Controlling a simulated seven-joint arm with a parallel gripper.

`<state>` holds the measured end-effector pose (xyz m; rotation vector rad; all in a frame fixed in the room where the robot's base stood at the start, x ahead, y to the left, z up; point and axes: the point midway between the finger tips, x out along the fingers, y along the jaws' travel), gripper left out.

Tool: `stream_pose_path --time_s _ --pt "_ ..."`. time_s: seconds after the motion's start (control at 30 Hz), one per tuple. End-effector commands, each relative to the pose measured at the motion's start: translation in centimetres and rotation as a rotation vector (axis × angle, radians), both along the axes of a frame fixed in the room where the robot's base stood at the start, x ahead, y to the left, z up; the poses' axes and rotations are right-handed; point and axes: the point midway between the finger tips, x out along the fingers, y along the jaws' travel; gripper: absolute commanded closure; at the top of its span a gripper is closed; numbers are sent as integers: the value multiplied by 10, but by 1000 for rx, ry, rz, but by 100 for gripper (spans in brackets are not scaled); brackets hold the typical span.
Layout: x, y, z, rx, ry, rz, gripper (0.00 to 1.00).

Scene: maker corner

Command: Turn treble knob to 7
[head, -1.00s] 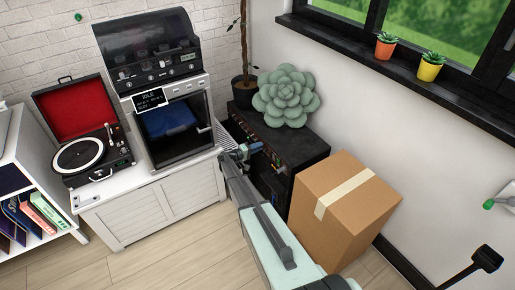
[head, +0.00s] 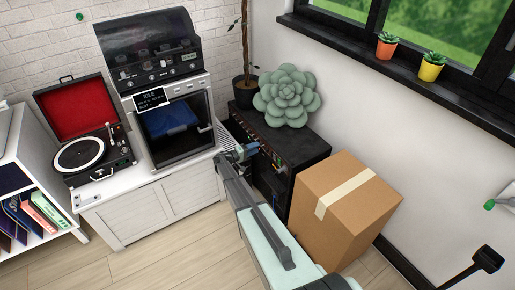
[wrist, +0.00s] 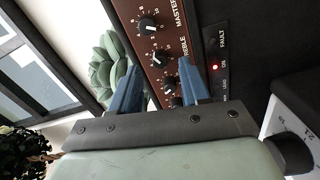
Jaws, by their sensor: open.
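The amplifier (head: 265,125) is a black cabinet with a row of knobs on its front, in the middle of the head view. In the wrist view its brown panel (wrist: 166,40) shows a master knob (wrist: 148,26) and, below it, the treble knob (wrist: 160,57), both dark with white pointers and scales. My gripper (wrist: 159,65) is open, with its blue fingers on either side of the treble knob in the picture. I cannot tell whether they touch it. My gripper also shows at the amplifier's front in the head view (head: 246,151).
A red light (wrist: 215,66) shows on the fault panel beside the knobs. A succulent-shaped cushion (head: 286,96) sits on the amplifier. A cardboard box (head: 345,205) stands close on its right, and a white cabinet (head: 160,205) with a record player (head: 83,155) stands on its left.

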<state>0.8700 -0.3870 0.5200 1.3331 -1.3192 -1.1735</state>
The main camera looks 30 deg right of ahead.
Motion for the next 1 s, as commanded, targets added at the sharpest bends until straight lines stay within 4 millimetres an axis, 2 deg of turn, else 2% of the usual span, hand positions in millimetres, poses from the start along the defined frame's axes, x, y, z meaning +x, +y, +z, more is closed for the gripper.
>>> stream_pose_path --time_s 0.2,0.5,0.7,1.0 --pt "1 46 2 0 0 2 54" --pt "2 94 3 1 0 2 54" --pt "2 108 4 0 0 0 54" --pt "2 110 4 0 0 0 54"
